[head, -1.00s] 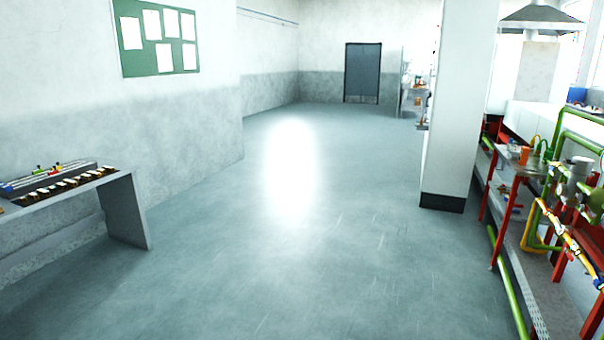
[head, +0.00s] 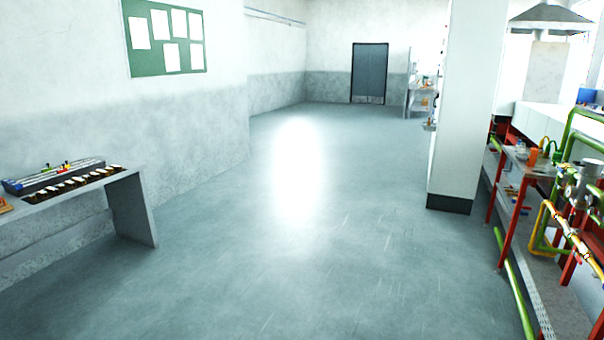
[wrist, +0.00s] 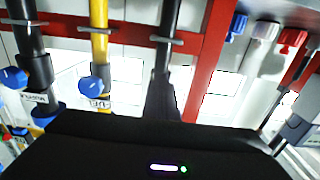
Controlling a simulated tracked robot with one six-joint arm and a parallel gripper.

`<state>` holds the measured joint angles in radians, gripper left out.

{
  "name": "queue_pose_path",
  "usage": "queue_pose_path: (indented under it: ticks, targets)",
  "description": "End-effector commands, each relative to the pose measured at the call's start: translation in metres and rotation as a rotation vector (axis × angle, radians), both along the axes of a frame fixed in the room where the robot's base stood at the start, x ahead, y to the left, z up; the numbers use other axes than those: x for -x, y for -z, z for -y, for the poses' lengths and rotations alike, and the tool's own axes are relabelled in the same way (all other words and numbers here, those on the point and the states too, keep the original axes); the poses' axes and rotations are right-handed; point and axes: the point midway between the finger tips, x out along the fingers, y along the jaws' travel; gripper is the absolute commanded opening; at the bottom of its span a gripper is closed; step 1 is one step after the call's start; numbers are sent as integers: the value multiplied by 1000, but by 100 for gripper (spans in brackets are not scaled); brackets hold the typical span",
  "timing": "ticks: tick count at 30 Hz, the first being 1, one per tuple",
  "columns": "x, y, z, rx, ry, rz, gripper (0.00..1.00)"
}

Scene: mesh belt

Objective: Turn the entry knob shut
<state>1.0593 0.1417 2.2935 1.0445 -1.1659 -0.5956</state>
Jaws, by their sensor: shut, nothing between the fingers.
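In the wrist view, a blue knob (wrist: 93,84) sits on the yellow pipe, with a small label below it. Another blue knob (wrist: 13,78) sits beside the dark pipe at the left, also above a label. I cannot read either label well enough to tell which knob is the entry knob. My gripper (wrist: 163,80) appears as a dark shape above its black housing. It is shut and empty, in front of a dark pipe and right of the yellow pipe. It looks apart from both blue knobs. My gripper is not in the head view.
A red frame (wrist: 207,60) stands right of my gripper. Blue (wrist: 237,27), white (wrist: 265,32) and red (wrist: 291,40) knobs hang at upper right. In the head view, a pipe rack (head: 565,225) lines the right, a bench (head: 130,190) stands left, and the floor (head: 300,230) between is clear.

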Motion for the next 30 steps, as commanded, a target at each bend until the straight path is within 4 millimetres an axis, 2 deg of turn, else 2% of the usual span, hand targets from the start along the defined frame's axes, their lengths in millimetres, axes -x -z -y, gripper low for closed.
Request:
queue_pose_path:
  ticks: [30]
  targets:
    - [-15, -6, 7, 8, 0, 0, 0]
